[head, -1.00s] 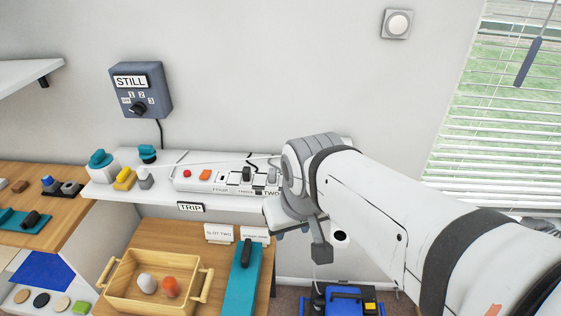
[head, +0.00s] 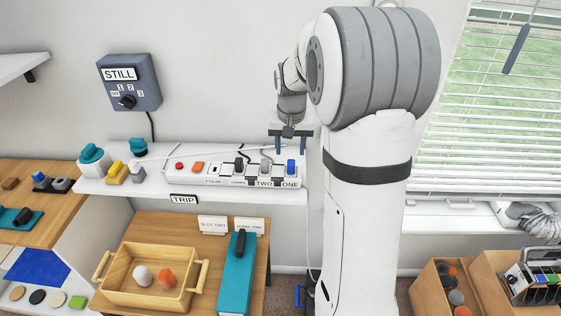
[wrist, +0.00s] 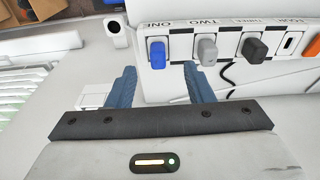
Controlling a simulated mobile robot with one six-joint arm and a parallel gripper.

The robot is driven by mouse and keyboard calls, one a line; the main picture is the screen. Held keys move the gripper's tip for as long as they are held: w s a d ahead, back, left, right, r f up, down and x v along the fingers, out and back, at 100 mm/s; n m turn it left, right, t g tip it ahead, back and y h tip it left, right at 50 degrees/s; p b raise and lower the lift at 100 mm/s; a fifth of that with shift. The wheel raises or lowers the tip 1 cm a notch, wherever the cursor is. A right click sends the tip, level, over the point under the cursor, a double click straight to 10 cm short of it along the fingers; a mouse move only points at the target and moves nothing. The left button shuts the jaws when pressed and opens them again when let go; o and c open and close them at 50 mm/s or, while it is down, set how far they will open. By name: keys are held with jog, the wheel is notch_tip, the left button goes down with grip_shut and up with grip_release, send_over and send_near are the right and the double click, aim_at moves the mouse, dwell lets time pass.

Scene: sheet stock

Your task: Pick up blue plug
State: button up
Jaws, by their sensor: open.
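The blue plug (head: 291,167) sits in the socket labelled ONE at the right end of a white power strip (head: 222,182) on the wall shelf. In the wrist view the blue plug (wrist: 157,53) stands at the strip, ahead of the space between my fingers. My gripper (head: 289,149) is open and empty, with its blue fingers pointing down just above the strip's right end. In the wrist view my gripper (wrist: 158,80) shows two blue fingers spread apart, one on each side of the plug's line. I cannot tell the exact gap to the plug.
A grey plug (wrist: 207,50) in TWO and a black plug (wrist: 254,47) in THREE stand beside the blue one. A wooden tray (head: 150,294) sits on the table below.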

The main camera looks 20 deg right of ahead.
jog(key=shift+w+d+f, duration=0.45)
jog(key=shift+w+f, duration=0.15)
jog(key=shift+f, duration=0.05)
jog(key=f, duration=0.2)
jog(key=f+p, duration=0.1)
jog(key=f, duration=0.2)
jog(key=w+f+p, duration=0.1)
jog(key=f, duration=0.1)
jog(key=shift+w+d+f, duration=0.1)
jog(key=shift+d+f, duration=0.1)
jog(key=shift+d, duration=0.05)
jog(key=shift+c, duration=0.5)
grip_shut()
notch_tip(320, 180, up, 10)
jog(key=shift+b, duration=0.75)
notch_tip(320, 180, up, 4)
jog(key=p, duration=0.3)
send_over(291, 161)
